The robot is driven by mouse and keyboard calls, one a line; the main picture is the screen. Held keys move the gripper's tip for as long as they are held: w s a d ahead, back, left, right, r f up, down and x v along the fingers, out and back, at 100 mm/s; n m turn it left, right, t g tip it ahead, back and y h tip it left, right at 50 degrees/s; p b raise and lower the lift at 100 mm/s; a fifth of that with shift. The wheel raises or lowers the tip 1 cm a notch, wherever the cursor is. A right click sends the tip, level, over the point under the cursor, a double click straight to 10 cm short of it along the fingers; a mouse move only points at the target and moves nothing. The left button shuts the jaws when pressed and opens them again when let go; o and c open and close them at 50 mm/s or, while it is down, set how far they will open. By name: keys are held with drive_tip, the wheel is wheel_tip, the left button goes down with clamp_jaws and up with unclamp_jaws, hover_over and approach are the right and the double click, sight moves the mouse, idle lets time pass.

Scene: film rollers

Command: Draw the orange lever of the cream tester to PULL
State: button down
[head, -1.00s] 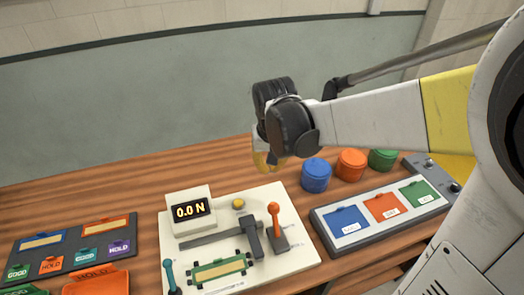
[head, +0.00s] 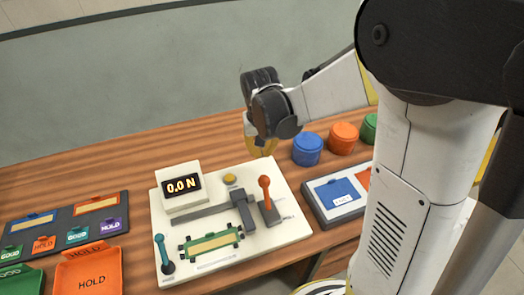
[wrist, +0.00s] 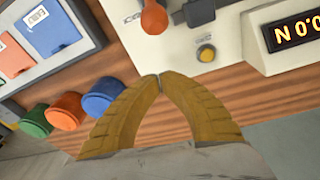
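The cream tester (head: 285,235) lies on the wooden table, with a display reading 0.0 N. Its orange lever (head: 264,190) stands near upright on a grey base at the tester's right side. In the wrist view, the lever's orange knob (wrist: 154,17) is at the top, just beyond the fingertips. My gripper (head: 262,150) is above and behind the lever in the head view, apart from it. Its yellow fingers (wrist: 160,77) meet at the tips with nothing between them. The PULL label is not readable.
A teal lever (head: 160,243) and a clamped green strip (head: 212,243) are on the tester, with a yellow button (head: 229,179). Blue (head: 307,148), orange (head: 343,137) and green (head: 369,127) tubs stand behind a grey tray (head: 311,200). An orange HOLD tray (head: 70,262) is at left.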

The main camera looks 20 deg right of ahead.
drive_tip(key=s+f+b, duration=0.1)
drive_tip(key=f, duration=0.1)
drive_tip(key=s+f+b, duration=0.1)
drive_tip(key=s+f, duration=0.1)
drive_tip(key=shift+a+f+b, duration=0.2)
drive_tip(key=shift+b, duration=0.2)
drive_tip(key=shift+s, duration=0.15)
drive_tip(key=shift+s+r+t, duration=0.3)
drive_tip(key=shift+t, duration=0.1)
drive_tip(key=shift+s+r+t+p, duration=0.15)
drive_tip(key=shift+s+t+p, duration=0.1)
drive_tip(key=shift+t+p, duration=0.05)
drive_tip(key=shift+s+r+t+p, duration=0.15)
drive_tip(key=shift+s+r+t, duration=0.1)
drive_tip(key=shift+s+t, duration=0.2)
drive_tip(key=shift+s+r+t+p, duration=0.15)
drive_tip(key=shift+s+r+t, duration=0.05)
drive_tip(key=shift+s+t, duration=0.2)
drive_tip(key=s+t, duration=0.3)
drive_tip(key=s, duration=0.6)
drive_tip(key=shift+r, duration=0.35)
